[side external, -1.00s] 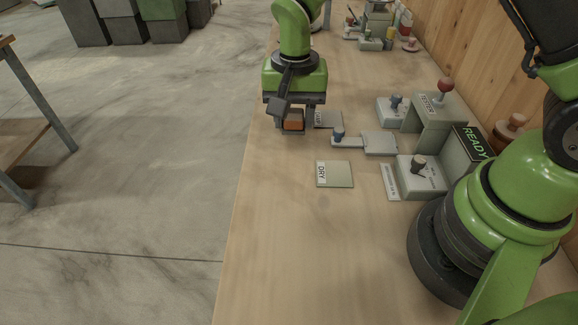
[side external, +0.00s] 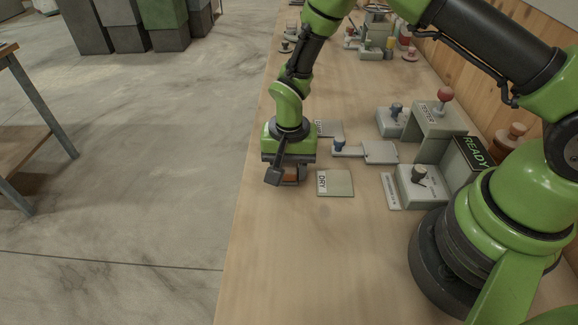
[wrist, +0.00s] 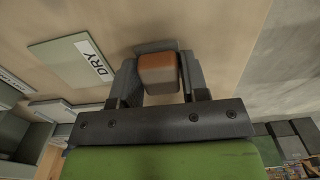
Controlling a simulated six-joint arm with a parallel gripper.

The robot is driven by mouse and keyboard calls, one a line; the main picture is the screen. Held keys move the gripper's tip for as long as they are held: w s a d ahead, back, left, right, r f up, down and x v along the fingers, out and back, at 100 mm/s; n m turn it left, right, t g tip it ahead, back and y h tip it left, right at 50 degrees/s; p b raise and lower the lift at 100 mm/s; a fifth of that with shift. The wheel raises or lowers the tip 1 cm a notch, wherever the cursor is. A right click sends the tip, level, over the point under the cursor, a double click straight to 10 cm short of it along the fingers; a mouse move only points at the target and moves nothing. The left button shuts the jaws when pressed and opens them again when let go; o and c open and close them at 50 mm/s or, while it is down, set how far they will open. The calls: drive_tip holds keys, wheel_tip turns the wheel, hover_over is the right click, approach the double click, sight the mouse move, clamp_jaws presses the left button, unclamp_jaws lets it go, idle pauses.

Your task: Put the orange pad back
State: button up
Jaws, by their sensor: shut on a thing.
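The orange pad (wrist: 158,72) is a small block with a brown-orange top, seen between my fingers in the wrist view. My gripper (wrist: 158,80) is shut on it. In the side view my gripper (side external: 287,180) points down low over the table, just left of the pale green plate marked DRY (side external: 338,184). Only a sliver of the orange pad (side external: 290,172) shows there below the gripper body. I cannot tell whether the pad touches the table. The DRY plate (wrist: 72,60) also lies left of my gripper in the wrist view.
A grey plate (side external: 329,128) with a partly hidden label lies behind my gripper. The front table (side external: 280,260) is clear.

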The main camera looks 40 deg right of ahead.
drive_tip(key=shift+f, duration=0.1)
drive_tip(key=o, duration=1)
drive_tip(key=shift+c, duration=0.2)
wheel_tip(320, 180, up, 13)
wheel_tip(320, 180, up, 8)
drive_tip(key=f+n+t, duration=0.1)
drive_tip(key=t, duration=0.1)
hover_over(289, 167)
drive_tip(key=s+d, duration=0.2)
drive_tip(key=s+d+r+n+t+y, duration=0.1)
drive_tip(key=s+r+n+t, duration=0.1)
drive_tip(key=s+r, duration=0.3)
drive_tip(key=s+d+r+n+t+y, duration=0.1)
drive_tip(key=s+r+n+t, duration=0.1)
drive_tip(key=s+r, duration=0.4)
drive_tip(key=s+t, duration=0.1)
drive_tip(key=s, duration=0.4)
drive_tip(key=shift+s+d, duration=0.3)
drive_tip(key=shift+s, duration=0.05)
